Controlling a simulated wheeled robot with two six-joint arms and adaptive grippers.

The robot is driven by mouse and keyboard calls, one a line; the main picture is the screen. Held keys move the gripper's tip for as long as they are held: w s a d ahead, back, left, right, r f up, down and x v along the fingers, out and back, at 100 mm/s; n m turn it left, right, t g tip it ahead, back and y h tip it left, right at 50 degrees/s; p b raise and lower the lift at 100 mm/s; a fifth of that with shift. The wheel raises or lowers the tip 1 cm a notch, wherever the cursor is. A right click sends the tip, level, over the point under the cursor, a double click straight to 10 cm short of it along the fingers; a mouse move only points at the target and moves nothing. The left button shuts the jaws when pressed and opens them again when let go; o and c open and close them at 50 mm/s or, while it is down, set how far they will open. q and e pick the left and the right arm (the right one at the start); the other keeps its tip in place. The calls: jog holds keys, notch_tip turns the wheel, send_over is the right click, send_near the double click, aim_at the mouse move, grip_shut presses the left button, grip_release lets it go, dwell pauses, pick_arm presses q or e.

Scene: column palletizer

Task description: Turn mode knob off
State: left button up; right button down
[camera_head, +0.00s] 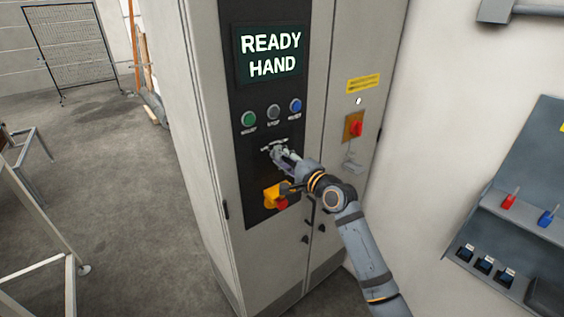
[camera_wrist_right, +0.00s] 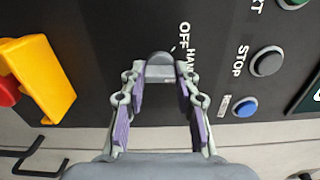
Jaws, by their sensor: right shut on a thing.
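The mode knob (camera_wrist_right: 160,66) is a grey knob on the black panel (camera_wrist_right: 115,45), with the words OFF and HAND printed beside it. My right gripper (camera_wrist_right: 161,82) has its fingers on either side of the knob and is shut on it. In the head view my right gripper (camera_head: 278,153) reaches the panel below the row of buttons and mostly covers the knob. I cannot tell exactly where the knob points. The screen (camera_head: 269,53) above reads READY HAND. My left gripper is in neither view.
Green (camera_head: 249,119), grey (camera_head: 273,112) and blue (camera_head: 295,105) buttons sit above the knob. A yellow-housed (camera_head: 270,196) red stop button is just below my right gripper. A red switch (camera_head: 355,129) is on the cabinet's right door. Open floor (camera_head: 130,200) lies left.

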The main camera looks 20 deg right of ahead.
jog(key=n+b, duration=0.5)
jog(key=n, duration=0.5)
jog(key=shift+r+n+b, duration=0.1)
jog(key=shift+n+b, duration=0.2)
jog(key=shift+n, duration=0.1)
dwell(0.3)
jog(key=c, duration=1)
grip_release()
jog(key=v, duration=0.7)
jog(key=shift+s, duration=0.25)
